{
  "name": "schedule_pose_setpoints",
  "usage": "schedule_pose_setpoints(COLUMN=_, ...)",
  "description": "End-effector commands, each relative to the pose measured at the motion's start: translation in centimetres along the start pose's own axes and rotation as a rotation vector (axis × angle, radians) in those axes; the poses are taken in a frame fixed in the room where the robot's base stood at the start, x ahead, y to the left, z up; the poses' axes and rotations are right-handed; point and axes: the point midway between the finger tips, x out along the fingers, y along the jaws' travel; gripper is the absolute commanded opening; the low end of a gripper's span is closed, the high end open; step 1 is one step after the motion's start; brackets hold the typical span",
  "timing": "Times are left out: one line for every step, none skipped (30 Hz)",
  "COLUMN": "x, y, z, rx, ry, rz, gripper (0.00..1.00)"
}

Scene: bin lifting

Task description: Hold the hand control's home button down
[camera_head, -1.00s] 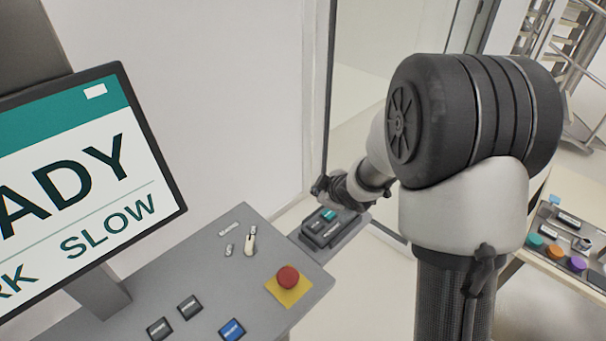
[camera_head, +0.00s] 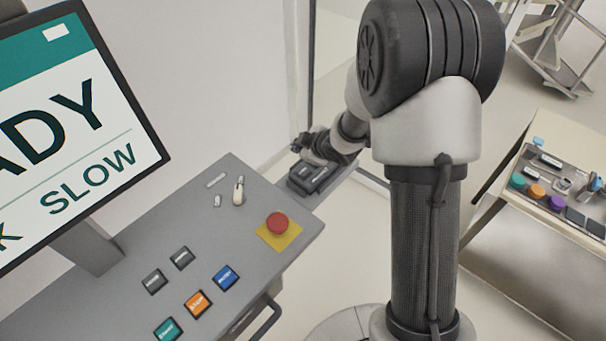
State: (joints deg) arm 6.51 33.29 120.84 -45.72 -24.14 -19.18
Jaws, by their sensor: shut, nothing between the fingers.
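The hand control (camera_head: 308,179) is a dark box with grey buttons, lying on a small grey shelf beside the console's far right corner. My gripper (camera_head: 299,143) is shut and empty, at the far end of the hand control, reaching in from the right. The gripper and wrist cover the control's far part, and no teal button shows there now. The button labels are too small to read, so I cannot tell which is the home button. I cannot tell whether the fingertips touch a button.
The grey console (camera_head: 120,250) carries a red mushroom button (camera_head: 277,223) on a yellow plate, a lever switch (camera_head: 238,190) and several coloured buttons. A screen (camera_head: 75,130) reading "SLOW" stands at left. A table (camera_head: 545,128) with parts is at right.

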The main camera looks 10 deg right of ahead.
Motion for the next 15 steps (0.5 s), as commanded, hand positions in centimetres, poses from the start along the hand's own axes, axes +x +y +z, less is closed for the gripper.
schedule_pose_setpoints(x=0.9, y=-0.7, z=0.7, rx=0.000, ry=-0.001, rz=-0.001, gripper=0.00)
schedule_pose_setpoints(x=1.3, y=-0.9, z=0.9, rx=0.000, ry=-0.001, rz=-0.001, gripper=0.00)
schedule_pose_setpoints(x=1.7, y=-1.3, z=1.2, rx=0.000, ry=-0.001, rz=-0.001, gripper=0.00)
schedule_pose_setpoints(x=2.0, y=-1.5, z=1.5, rx=0.000, ry=-0.001, rz=-0.001, gripper=0.00)
schedule_pose_setpoints(x=2.3, y=-1.7, z=1.7, rx=0.000, ry=-0.001, rz=-0.001, gripper=0.00)
schedule_pose_setpoints(x=2.7, y=-2.0, z=2.0, rx=-0.001, ry=-0.001, rz=-0.001, gripper=0.00)
schedule_pose_setpoints(x=3.0, y=-2.2, z=2.2, rx=-0.001, ry=-0.001, rz=-0.001, gripper=0.00)
schedule_pose_setpoints(x=3.2, y=-2.4, z=2.4, rx=-0.001, ry=-0.001, rz=-0.001, gripper=0.00)
schedule_pose_setpoints(x=3.5, y=-2.6, z=2.6, rx=-0.001, ry=-0.001, rz=-0.001, gripper=0.00)
schedule_pose_setpoints(x=3.7, y=-2.7, z=2.7, rx=-0.001, ry=-0.001, rz=-0.001, gripper=0.00)
schedule_pose_setpoints(x=3.9, y=-2.8, z=2.8, rx=-0.001, ry=0.000, rz=-0.001, gripper=0.00)
schedule_pose_setpoints(x=4.0, y=-2.9, z=2.9, rx=-0.001, ry=0.000, rz=-0.001, gripper=0.00)
schedule_pose_setpoints(x=4.1, y=-3.0, z=3.0, rx=-0.001, ry=0.000, rz=-0.001, gripper=0.00)
schedule_pose_setpoints(x=4.1, y=-3.0, z=3.0, rx=-0.001, ry=0.000, rz=-0.001, gripper=0.00)
schedule_pose_setpoints(x=4.1, y=-3.0, z=3.0, rx=0.000, ry=0.000, rz=0.000, gripper=0.00)
